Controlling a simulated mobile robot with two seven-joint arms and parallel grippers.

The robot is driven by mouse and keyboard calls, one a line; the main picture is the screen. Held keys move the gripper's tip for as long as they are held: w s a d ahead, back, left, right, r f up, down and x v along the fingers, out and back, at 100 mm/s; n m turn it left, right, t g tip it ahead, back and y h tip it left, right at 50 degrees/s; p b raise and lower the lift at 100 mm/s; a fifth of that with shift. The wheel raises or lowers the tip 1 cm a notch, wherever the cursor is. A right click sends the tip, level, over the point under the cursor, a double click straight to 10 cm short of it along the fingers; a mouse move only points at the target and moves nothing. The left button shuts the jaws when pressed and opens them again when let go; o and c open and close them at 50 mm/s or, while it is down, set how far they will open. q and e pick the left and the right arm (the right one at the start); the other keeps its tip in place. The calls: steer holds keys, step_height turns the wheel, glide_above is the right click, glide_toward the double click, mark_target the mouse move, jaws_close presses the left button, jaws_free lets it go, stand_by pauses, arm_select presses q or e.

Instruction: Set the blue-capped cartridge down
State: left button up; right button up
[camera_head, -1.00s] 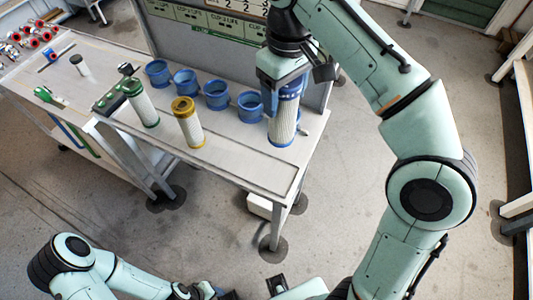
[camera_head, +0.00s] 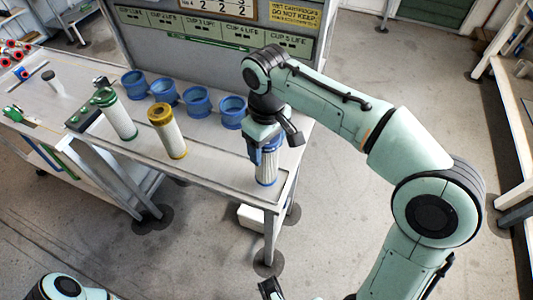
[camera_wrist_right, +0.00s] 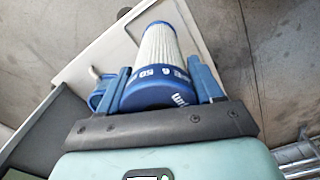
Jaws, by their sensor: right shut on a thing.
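The blue-capped cartridge (camera_head: 267,170) is a white pleated cylinder with blue ends, near the front right end of the bench (camera_head: 215,172). My right gripper (camera_head: 266,144) is shut on its upper blue cap and holds it roughly upright. In the right wrist view the blue cap (camera_wrist_right: 155,90) sits between the two blue fingers, with the white body beyond. I cannot tell whether its lower end touches the bench top. A dark piece at the bottom edge of the head view may be part of my left gripper (camera_head: 270,288); its jaws cannot be made out.
A yellow-capped cartridge (camera_head: 168,133) and a green-capped cartridge (camera_head: 117,115) stand to the left. Several blue cups (camera_head: 197,102) line the back, before a grey panel (camera_head: 215,55). Bare bench top lies between the yellow-capped and blue-capped cartridges.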

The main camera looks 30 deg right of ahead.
steer(key=shift+f, duration=1.45)
steer(key=shift+f+b, duration=0.15)
steer(key=shift+b, duration=0.15)
steer(key=o, duration=1.1)
steer(key=shift+o, duration=0.2)
step_height(320, 180, up, 12)
steer(key=p, duration=0.3)
steer(key=shift+r+p, duration=0.2)
steer(key=shift+p, duration=0.1)
